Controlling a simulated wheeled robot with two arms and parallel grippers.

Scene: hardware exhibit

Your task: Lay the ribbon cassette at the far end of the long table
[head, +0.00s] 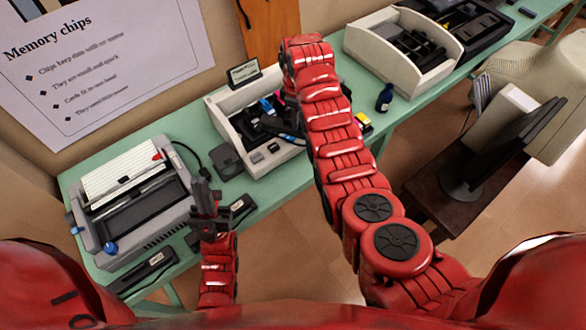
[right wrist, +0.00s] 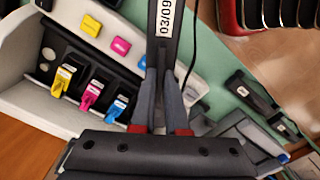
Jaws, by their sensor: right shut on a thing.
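My right gripper (right wrist: 161,85) is shut on a black ribbon cassette (right wrist: 153,45) with a white label marked 03/09. The cassette extends away from the fingers to the top edge of the right wrist view. In the head view my right gripper (head: 290,130) is over the front of the open inkjet printer, partly hidden by my arm, and the held cassette is hard to make out. My left gripper (head: 205,192) is beside the dot-matrix printer; its finger gap is unclear. The long green table (head: 395,122) runs from lower left to upper right.
The inkjet printer (head: 225,112) holds coloured cartridges (right wrist: 90,95). The dot-matrix printer (head: 135,205) stands left. Other black labelled pieces (head: 150,268) lie along the front edge. A beige machine (head: 380,45), a dark bottle (head: 385,98) and a black machine (head: 470,30) occupy the right part.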

